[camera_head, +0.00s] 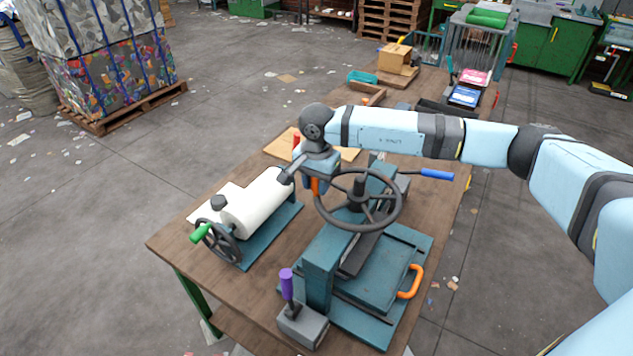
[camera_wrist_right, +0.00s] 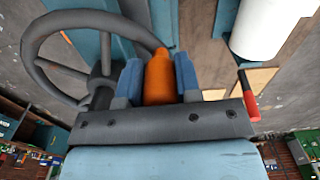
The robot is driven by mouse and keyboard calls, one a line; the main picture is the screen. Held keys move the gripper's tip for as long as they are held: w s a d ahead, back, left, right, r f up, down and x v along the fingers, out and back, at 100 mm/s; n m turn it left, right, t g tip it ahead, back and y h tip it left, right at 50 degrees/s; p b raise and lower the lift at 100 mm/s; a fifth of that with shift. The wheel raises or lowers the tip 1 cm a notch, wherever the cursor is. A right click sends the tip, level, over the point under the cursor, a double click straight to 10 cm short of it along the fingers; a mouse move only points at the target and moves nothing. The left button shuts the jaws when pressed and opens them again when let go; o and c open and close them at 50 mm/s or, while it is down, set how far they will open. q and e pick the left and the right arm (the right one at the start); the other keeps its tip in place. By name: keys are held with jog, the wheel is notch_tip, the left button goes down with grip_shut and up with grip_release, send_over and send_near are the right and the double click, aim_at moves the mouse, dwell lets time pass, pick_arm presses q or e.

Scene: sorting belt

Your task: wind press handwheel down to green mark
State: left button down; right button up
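The press (camera_head: 318,258) is a teal machine on the wooden bench, with a dark grey spoked handwheel (camera_head: 358,194) on top. The handwheel also shows in the right wrist view (camera_wrist_right: 75,17). Its orange knob (camera_head: 316,187) is on the left side of the rim in the head view. My right gripper (camera_head: 317,177) is at this knob. In the right wrist view its two blue fingers sit close against both sides of the orange knob (camera_wrist_right: 159,76). I cannot make out a green mark. My left gripper is not in view.
A white roller machine (camera_head: 262,203) with a green-handled crank stands left of the press. A purple-handled lever (camera_head: 287,285) is at the front, and a blue-handled lever (camera_head: 435,174) is to the right. An orange handle (camera_head: 413,283) is on the press base. Trays and boxes lie farther back.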

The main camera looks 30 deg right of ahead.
grip_shut()
jog(key=shift+w+d+f+m+b, duration=0.1)
jog(key=shift+w+d+m+b, duration=0.25)
jog(key=shift+b, duration=0.3)
jog(key=shift+w+d+f+m+b, duration=0.1)
jog(key=shift+w+m+b, duration=0.25)
jog(key=shift+m+b, duration=0.25)
jog(key=shift+w+d+m+b, duration=0.8)
jog(key=shift+m+b, duration=0.4)
jog(key=shift+m, duration=0.05)
jog(key=d+m, duration=0.1)
jog(key=w+m+b, duration=0.1)
jog(key=d+m+b, duration=0.1)
jog(key=shift+w+d+r, duration=0.2)
jog(key=shift+w+d, duration=0.1)
jog(key=shift+w+d+r+m+b, duration=0.1)
jog(key=shift+w+d+m+b, duration=0.2)
jog(key=shift+d+m, duration=0.5)
jog(key=shift+w+d+r+m+b, duration=0.1)
jog(key=shift+d+m+b, duration=0.25)
jog(key=shift+d+m, duration=0.45)
jog(key=shift+a, duration=0.2)
jog(key=o, duration=0.9)
grip_release()
jog(key=shift+o, duration=0.7)
jog(key=shift+s+f, duration=0.1)
